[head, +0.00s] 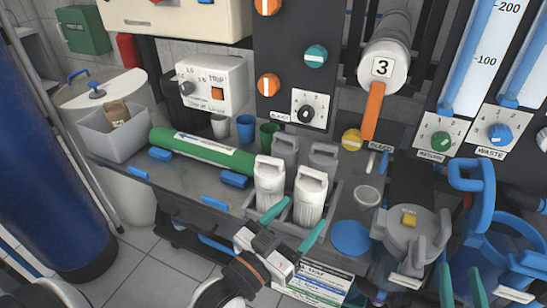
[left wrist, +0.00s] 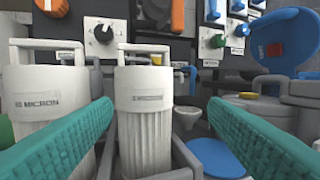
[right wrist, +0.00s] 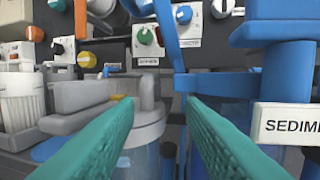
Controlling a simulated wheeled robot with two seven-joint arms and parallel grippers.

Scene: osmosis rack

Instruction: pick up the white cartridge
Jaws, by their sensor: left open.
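Two white cartridges with loop handles stand upright in a grey rack (head: 240,208) on the bench. The right white cartridge (head: 311,197) shows in the left wrist view (left wrist: 146,110), labelled MICRON. The left white cartridge (head: 270,187) shows at that view's left side (left wrist: 42,95). My left gripper (head: 294,222) is open in front of the right white cartridge. In the left wrist view the right cartridge appears between its teal fingers (left wrist: 160,105), with the fingers apart from it. My right gripper (head: 463,282) is open and empty near the grey-lidded housing (right wrist: 145,125).
Two grey cartridges (head: 323,158) stand behind the white ones. A green tube (head: 205,150) lies to their left. A blue disc (head: 350,238) and a small cup (head: 367,196) are to the right. Housings and a blue wrench-like part (head: 472,190) crowd the right side.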

